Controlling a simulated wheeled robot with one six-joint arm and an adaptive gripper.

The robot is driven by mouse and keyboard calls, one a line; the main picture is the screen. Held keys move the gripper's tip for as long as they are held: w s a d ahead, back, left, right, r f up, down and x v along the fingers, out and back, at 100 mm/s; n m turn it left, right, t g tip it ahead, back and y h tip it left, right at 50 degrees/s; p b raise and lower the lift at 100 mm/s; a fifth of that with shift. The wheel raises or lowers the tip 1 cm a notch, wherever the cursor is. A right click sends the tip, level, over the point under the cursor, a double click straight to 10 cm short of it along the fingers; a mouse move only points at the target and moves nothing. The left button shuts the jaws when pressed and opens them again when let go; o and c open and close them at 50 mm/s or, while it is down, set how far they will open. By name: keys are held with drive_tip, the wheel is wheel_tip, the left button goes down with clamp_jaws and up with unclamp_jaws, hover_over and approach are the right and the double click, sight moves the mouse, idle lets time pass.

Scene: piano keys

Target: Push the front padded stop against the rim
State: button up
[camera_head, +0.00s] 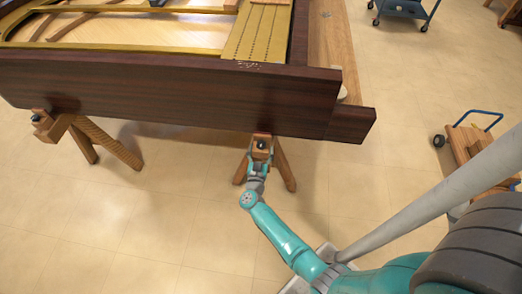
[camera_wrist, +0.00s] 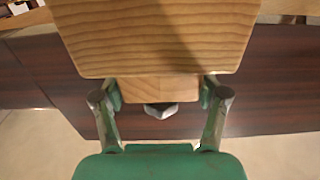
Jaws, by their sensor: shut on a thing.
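The padded stop (camera_head: 262,139) is a light wooden block at the top of a sawhorse, by the lower edge of the piano's dark brown rim (camera_head: 180,95). In the wrist view the stop (camera_wrist: 155,88) has a wide wooden face above and a grey knob below. My gripper (camera_head: 260,160) reaches it from the front. Its fingers (camera_wrist: 160,100) are shut on the narrower wooden part, one at each side. The rim (camera_wrist: 270,90) runs behind the stop. I cannot tell whether the stop touches the rim; any pad face is hidden.
Another sawhorse (camera_head: 85,138) with a similar wooden block stands under the rim at the left. A wooden cart (camera_head: 470,145) with a blue handle stands at the right. A blue trolley (camera_head: 405,8) is at the back. The tiled floor (camera_head: 130,230) in front is clear.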

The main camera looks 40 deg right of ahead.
sight(262, 142)
drive_tip(key=shift+c, duration=0.7)
drive_tip(key=shift+x, duration=1.95)
drive_tip(key=o, duration=1.7)
drive_tip(key=v, duration=1.1)
drive_tip(key=shift+s+a, duration=0.4)
